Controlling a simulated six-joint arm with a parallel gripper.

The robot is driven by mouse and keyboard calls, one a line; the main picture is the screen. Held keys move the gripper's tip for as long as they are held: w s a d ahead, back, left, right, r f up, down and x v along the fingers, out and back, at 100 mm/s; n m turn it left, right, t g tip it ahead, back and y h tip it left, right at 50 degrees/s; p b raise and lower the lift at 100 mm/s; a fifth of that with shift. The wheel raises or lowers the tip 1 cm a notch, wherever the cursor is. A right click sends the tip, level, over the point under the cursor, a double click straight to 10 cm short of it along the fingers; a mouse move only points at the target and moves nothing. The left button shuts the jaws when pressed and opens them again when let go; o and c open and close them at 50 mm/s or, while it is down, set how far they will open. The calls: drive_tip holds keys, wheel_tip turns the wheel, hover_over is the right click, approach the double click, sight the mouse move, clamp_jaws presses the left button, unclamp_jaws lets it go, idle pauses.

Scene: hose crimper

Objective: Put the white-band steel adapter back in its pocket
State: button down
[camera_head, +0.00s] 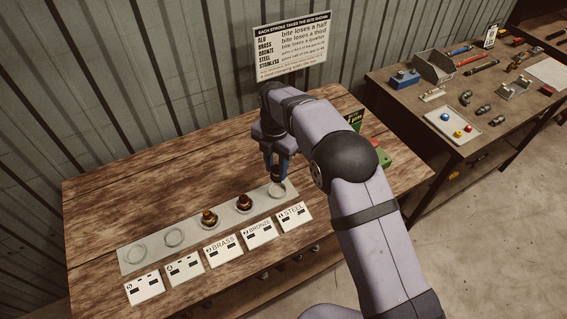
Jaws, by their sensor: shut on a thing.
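My gripper (276,168) points down over the right end of the grey pocket strip (155,246). It is shut on a small dark piece, the adapter (277,176), which shows just below the blue fingers. Its white band cannot be made out at this size. The adapter is over the back edge of the round steel pocket (279,190), behind the STEEL card (292,215). I cannot tell whether it touches the strip. The pocket's front part looks empty.
A brass adapter (208,218) and a dark bronze adapter (243,203) stand in neighbouring pockets. The two left pockets are empty. Label cards lie in front of the strip. A green object (382,153) is behind my arm. A sign (292,45) hangs on the wall.

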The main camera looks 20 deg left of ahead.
drive_tip(key=shift+f, duration=0.2)
drive_tip(key=shift+f+b, duration=2.45)
drive_tip(key=shift+f, duration=0.9)
drive_tip(key=c, duration=1.2)
unclamp_jaws()
drive_tip(key=shift+r+b, duration=1.35)
drive_tip(key=shift+r, duration=2.3)
